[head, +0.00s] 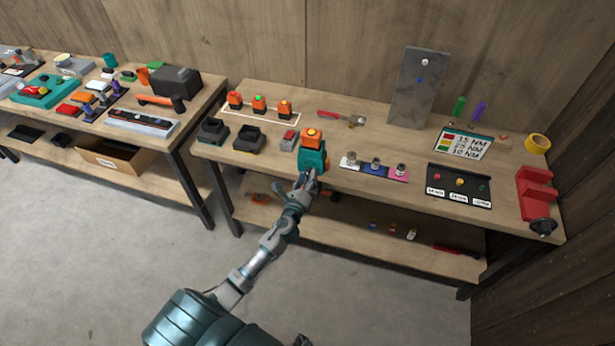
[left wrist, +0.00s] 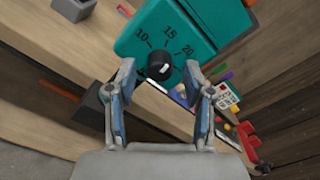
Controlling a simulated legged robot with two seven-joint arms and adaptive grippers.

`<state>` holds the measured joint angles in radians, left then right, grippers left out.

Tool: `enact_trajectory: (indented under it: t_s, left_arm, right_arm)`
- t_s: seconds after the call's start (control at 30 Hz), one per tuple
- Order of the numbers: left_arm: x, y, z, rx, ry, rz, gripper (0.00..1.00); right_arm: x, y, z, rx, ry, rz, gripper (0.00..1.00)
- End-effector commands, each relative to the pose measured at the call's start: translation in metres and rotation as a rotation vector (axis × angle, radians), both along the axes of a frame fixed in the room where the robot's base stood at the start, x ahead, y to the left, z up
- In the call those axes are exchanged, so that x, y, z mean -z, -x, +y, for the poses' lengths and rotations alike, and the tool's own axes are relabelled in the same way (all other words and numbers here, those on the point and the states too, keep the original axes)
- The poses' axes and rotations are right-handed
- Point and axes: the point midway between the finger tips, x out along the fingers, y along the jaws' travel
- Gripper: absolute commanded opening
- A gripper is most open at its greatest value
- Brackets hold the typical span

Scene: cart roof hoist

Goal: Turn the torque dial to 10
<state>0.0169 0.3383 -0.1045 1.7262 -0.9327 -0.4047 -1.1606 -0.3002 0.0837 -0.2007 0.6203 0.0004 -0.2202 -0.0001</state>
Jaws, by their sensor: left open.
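The torque dial is a black knob (left wrist: 159,66) on the teal face of a tool (left wrist: 200,25), with the marks 10, 15 and 20 around it. A light line on the knob is too small to read surely against the marks. In the head view the teal tool (head: 311,158) with an orange top stands at the table's front edge. My left gripper (head: 306,182) is in front of it, and in the left wrist view the open fingers (left wrist: 160,85) lie either side of the knob, apart from it. The right gripper is not seen.
Black chargers (head: 247,139) stand left of the tool. Small sockets on a coloured strip (head: 376,167) lie to the right, with a black tray (head: 459,185) and a red vise (head: 537,190) beyond. A lower shelf (head: 350,235) runs under the tabletop.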

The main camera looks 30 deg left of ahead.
Motion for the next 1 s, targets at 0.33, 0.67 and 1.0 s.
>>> enact_trajectory:
  t_s: [0.33, 0.67, 1.0]
  left_arm:
    - [0.002, 0.067, -0.017, 0.001, 0.002, 0.003, 0.52]
    - [0.001, 0.111, -0.028, 0.001, 0.000, -0.001, 0.52]
    - [0.001, 0.114, -0.029, 0.001, -0.003, 0.000, 0.52]
  right_arm:
    - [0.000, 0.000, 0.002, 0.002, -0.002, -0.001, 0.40]
    - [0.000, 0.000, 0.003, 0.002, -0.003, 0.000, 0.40]
    - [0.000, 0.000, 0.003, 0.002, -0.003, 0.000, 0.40]
